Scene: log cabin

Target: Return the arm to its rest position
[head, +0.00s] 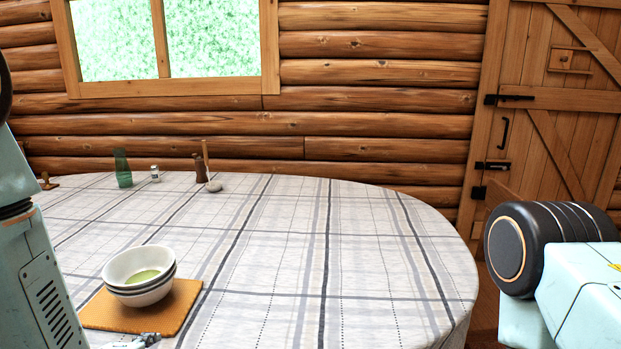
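My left arm comes in along the left edge. A small grey mechanical part, seemingly of my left gripper (140,341), shows at the bottom edge just in front of the orange-brown mat; its fingers are cut off, so I cannot tell whether it is open or shut. My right arm stands at the right edge, beside the table, and its gripper is out of the picture. A stack of white bowls (119,268) with something green inside rests upright on the mat (185,298).
The round table (385,260) has a checked cloth, and its middle and right are clear. A wooden door (555,110) is behind right.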

